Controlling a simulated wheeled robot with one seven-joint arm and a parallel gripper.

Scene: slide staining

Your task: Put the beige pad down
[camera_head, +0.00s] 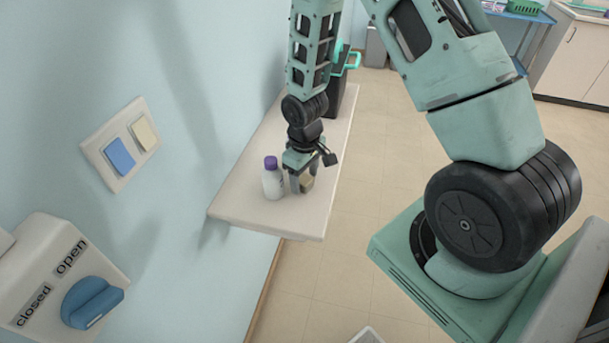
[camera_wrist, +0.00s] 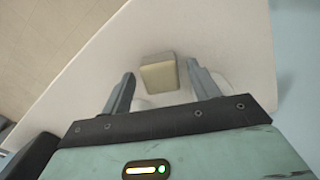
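A beige block-shaped pad (camera_head: 307,183) is on the white shelf (camera_head: 245,196), between the fingers of my gripper (camera_head: 303,181). In the wrist view the pad (camera_wrist: 158,73) lies between the fingertips, with a visible gap on each side. My gripper (camera_wrist: 160,76) points down and is open around the pad. Whether the pad's underside touches the shelf is hard to tell. On the wall, a white plate (camera_head: 98,153) carries a beige rocker (camera_head: 144,132) and a blue rocker (camera_head: 120,156). My gripper is well away from these. Which way the beige rocker tilts is not clear.
A white bottle with a purple cap (camera_head: 271,180) stands close left of my gripper. A dark container with a teal handle (camera_head: 340,95) stands at the shelf's far end. A blue knob (camera_head: 90,302) marked open and closed is on the wall. The shelf's front left is clear.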

